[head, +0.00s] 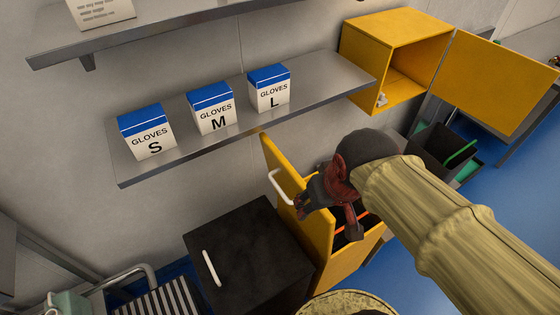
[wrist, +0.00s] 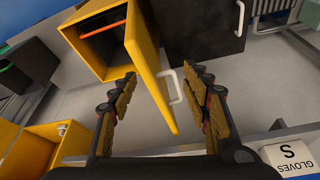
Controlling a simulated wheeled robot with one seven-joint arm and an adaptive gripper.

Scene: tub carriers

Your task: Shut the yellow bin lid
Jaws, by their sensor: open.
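The yellow bin (head: 352,262) stands low by the wall, its dark inside partly visible and partly hidden by my gripper. Its yellow lid (head: 283,195) stands open and raised, with a white handle (head: 279,187) on its outer face. The lid (wrist: 147,62) and handle (wrist: 170,86) also show in the wrist view. My gripper (head: 325,208) is open and empty by the lid. In the wrist view the lid's free edge and handle appear between my spread fingers (wrist: 163,76). I cannot tell whether anything touches the lid.
A black bin (head: 245,250) with a white handle stands left of the yellow one, shut. A shelf (head: 190,150) above holds glove boxes S, M and L. A yellow wall cabinet (head: 395,45) has its door (head: 495,85) open. Dark tubs (head: 440,150) stand at right.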

